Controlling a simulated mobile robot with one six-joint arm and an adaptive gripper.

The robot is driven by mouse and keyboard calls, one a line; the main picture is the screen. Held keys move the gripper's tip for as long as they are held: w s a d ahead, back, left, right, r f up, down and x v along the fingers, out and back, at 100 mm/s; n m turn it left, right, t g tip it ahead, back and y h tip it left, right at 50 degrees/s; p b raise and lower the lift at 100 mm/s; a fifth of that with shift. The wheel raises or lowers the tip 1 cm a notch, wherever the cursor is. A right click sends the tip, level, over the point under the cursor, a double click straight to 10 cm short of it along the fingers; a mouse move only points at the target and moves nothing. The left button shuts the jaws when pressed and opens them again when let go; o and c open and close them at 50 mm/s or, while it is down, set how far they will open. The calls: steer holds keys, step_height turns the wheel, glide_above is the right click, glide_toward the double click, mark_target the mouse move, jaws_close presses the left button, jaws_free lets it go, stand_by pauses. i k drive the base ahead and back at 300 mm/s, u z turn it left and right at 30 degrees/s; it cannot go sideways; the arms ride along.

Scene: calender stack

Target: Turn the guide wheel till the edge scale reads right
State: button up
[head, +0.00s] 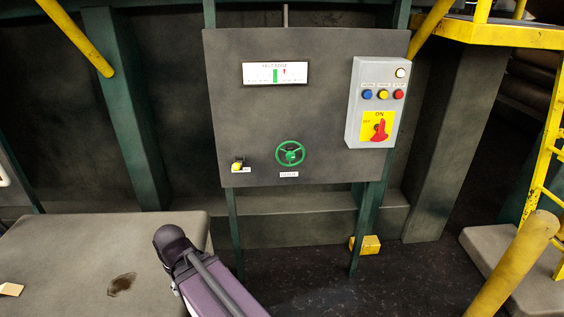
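The green guide wheel (290,153) is mounted low in the middle of a dark grey panel (240,120), with a small white label under it. The white edge scale (275,74) is near the panel's top. It shows a green bar near its middle and a small red mark just to the right of the green. Its lettering is too small to read surely. Part of my arm shows at the bottom, below and left of the wheel and apart from it. My gripper's fingers are not seen.
A grey switch box (355,100) with blue, yellow and red buttons and a red rotary switch (380,130) is right of the wheel. A yellow knob (237,167) is at the panel's lower left. A stained grey block (70,250) stands front left. Yellow rails (515,265) stand right.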

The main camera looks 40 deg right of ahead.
mark_target(290, 155)
steer(key=k, duration=1.25)
steer(key=z, duration=1.8)
steer(key=i, duration=1.05)
steer(key=u, duration=0.1)
